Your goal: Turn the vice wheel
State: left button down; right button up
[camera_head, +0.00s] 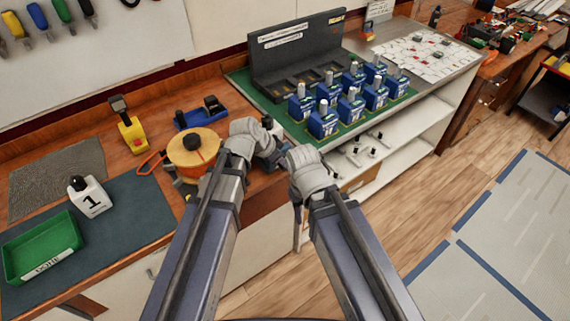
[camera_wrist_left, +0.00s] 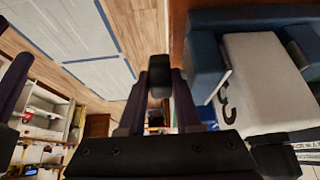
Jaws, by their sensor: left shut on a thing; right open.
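The blue vice (camera_wrist_left: 206,62) shows at the right of the left wrist view, with a white block (camera_wrist_left: 262,85) marked with a dark number between its jaws. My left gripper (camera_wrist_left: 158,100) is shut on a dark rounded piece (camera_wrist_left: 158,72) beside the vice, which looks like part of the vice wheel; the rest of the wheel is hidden. In the head view the vice (camera_head: 267,146) is mostly hidden behind my left gripper (camera_head: 258,138). My right gripper (camera_head: 289,153) is open just right of the vice, near the bench's front edge; its fingertips are hard to make out.
An orange-topped yellow round object (camera_head: 194,147) stands close left of my left gripper. Several blue breakers (camera_head: 323,122) stand in rows on the green mat at right.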

pick_arm(q)
jog(key=shift+s+a+f+t+h+b, duration=0.1)
jog(key=shift+s+f+t+h+b, duration=0.05)
jog(key=shift+t+h+b, duration=0.2)
dwell(0.4)
jog(key=c, duration=0.9)
grip_release()
jog(key=shift+r, duration=0.2)
